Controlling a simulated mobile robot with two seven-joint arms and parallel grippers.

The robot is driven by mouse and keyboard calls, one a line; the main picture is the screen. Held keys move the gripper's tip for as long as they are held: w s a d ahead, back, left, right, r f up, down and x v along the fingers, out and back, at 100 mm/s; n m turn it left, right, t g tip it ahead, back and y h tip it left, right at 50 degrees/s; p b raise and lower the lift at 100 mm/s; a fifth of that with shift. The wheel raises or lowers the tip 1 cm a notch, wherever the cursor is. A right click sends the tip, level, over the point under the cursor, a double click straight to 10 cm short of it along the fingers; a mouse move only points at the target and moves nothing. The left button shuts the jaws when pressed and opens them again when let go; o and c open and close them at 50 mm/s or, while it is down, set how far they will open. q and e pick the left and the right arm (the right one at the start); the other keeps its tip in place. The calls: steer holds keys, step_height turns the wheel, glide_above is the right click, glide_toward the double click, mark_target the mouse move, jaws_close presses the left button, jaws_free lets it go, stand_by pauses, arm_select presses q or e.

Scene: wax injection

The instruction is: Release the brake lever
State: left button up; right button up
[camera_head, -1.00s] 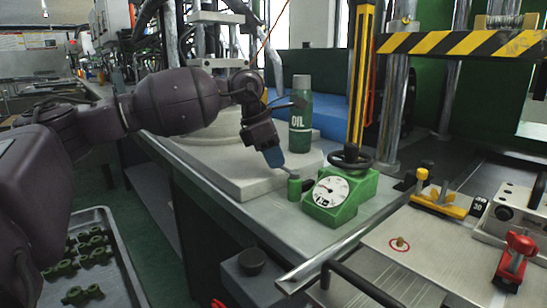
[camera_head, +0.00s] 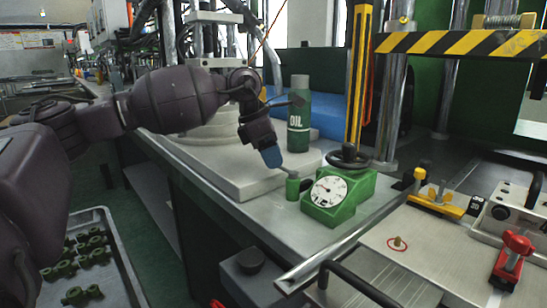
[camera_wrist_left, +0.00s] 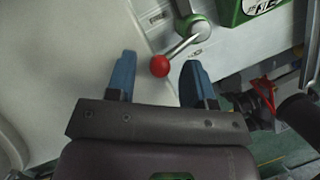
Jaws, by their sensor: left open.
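The brake lever (camera_wrist_left: 184,46) is a metal rod with a red ball knob (camera_wrist_left: 159,66) and a grey-green pivot. In the head view its green pivot post (camera_head: 293,187) stands beside the green gauge box (camera_head: 338,198), and the knob is hidden by my fingers. My left gripper (camera_head: 271,157) hangs over the lever with blue fingers. In the left wrist view the open left gripper (camera_wrist_left: 159,80) has one finger on each side of the knob, with gaps showing. The knob lies near the fingertips. My right gripper is not in view.
A green oil bottle (camera_head: 299,117) stands close behind my left gripper. A black handwheel (camera_head: 348,158) tops the gauge box. A plate with yellow (camera_head: 437,199) and red (camera_head: 514,258) clamps is at the right. A tray (camera_head: 113,239) of green parts is at lower left.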

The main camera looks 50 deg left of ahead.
arm_select(q)
steer(key=p+v, duration=0.2)
steer(key=v, duration=0.7)
steer(key=shift+r+p, duration=0.3)
steer(key=shift+p, duration=0.1)
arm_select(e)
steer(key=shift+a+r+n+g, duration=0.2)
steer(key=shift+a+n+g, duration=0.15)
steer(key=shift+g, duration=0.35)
arm_select(q)
steer(key=shift+s+a, duration=0.1)
